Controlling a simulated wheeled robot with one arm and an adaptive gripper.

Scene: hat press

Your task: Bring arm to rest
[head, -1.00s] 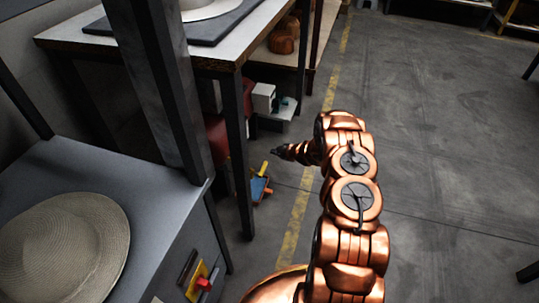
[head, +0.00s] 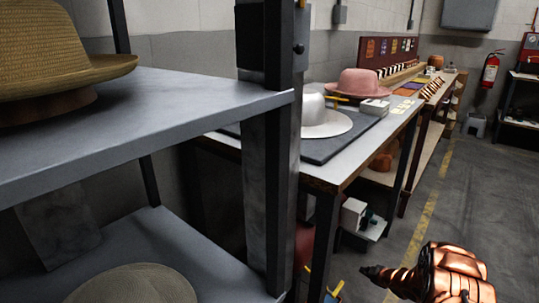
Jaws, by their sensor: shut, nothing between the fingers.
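My copper arm (head: 452,278) shows at the bottom right of the head view, cut off by the lower edge. It is folded, with its end section pointing left. My gripper (head: 370,271) is the small dark tip at the left end of that section. It looks shut and holds nothing. It is over the floor beside the workbench and appears clear of it.
A grey shelf (head: 190,118) with a straw hat (head: 50,50) fills the left. Behind its post, a workbench (head: 350,165) carries a white hat (head: 322,118) and a pink hat (head: 368,84). Open floor (head: 490,190) lies to the right.

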